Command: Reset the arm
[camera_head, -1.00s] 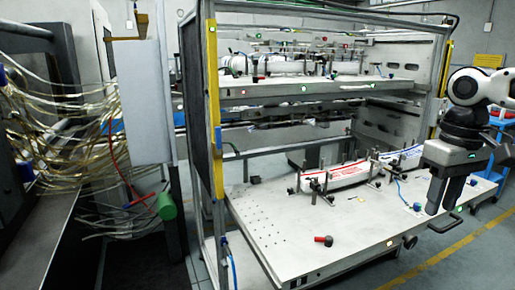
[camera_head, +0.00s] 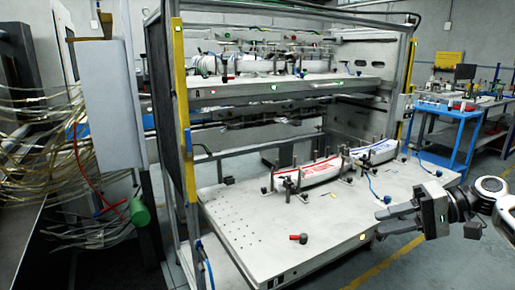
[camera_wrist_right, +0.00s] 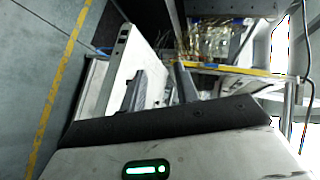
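My right gripper (camera_head: 385,219) is at the right of the head view, beside the right front part of the white work table (camera_head: 330,222). Its fingers point left and are apart, with nothing between them. The right wrist view shows the two dark fingers (camera_wrist_right: 160,80) with a gap between them. My left gripper is in neither view.
White label stacks with red (camera_head: 308,176) and blue (camera_head: 375,151) print stand in holders on the table. A red-knobbed part (camera_head: 299,238) lies near the front edge. A shelf (camera_head: 270,88) is above. A blue bench (camera_head: 447,132) stands at the back right.

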